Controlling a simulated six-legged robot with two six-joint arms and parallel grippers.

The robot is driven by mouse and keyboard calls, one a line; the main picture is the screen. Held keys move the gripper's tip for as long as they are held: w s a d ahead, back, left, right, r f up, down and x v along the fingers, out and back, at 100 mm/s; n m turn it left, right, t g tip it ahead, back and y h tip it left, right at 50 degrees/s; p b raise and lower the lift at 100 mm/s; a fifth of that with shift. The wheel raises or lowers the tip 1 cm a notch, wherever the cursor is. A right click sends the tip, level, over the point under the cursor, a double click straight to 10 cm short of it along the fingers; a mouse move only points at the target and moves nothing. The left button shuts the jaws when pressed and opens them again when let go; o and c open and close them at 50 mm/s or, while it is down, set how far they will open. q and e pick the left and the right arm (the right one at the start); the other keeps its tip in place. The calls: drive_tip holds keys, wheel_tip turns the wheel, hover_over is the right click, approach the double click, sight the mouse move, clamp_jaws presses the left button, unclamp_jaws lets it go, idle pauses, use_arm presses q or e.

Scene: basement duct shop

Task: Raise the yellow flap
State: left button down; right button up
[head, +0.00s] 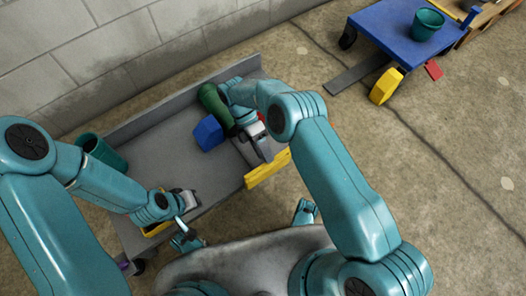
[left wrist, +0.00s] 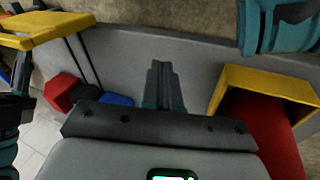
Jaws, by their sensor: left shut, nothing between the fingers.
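The yellow flap (head: 267,170) is a narrow panel at the right end of the grey bench's near edge. A yellow panel, which looks like the same flap, shows at top left in the left wrist view (left wrist: 45,32). My right gripper (head: 262,150) is over the bench just behind the flap; contact and jaw opening cannot be made out. My left gripper (head: 190,203) is at the near left part of the bench, well apart from the flap. Its fingers (left wrist: 163,85) are together and empty in the left wrist view.
A grey bench (head: 165,165) holds a blue block (head: 208,133) and a green bottle-like object (head: 213,103). A yellow-framed opening with red inside (left wrist: 262,90) is right of my left fingers. A teal bin (head: 100,150) is at left. A blue cart (head: 400,40) stands at upper right.

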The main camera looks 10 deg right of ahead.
use_arm(q)
drive_tip(key=s+d+r+g+p, duration=0.1)
drive_tip(key=s+r+p, duration=0.3)
drive_tip(key=r+p, duration=0.3)
drive_tip(key=shift+s+r+g, duration=0.2)
drive_tip(key=shift+s+g, duration=0.1)
drive_tip(key=shift+g, duration=0.1)
use_arm(e)
wheel_tip(320, 180, up, 19)
drive_tip(key=shift+s, duration=0.15)
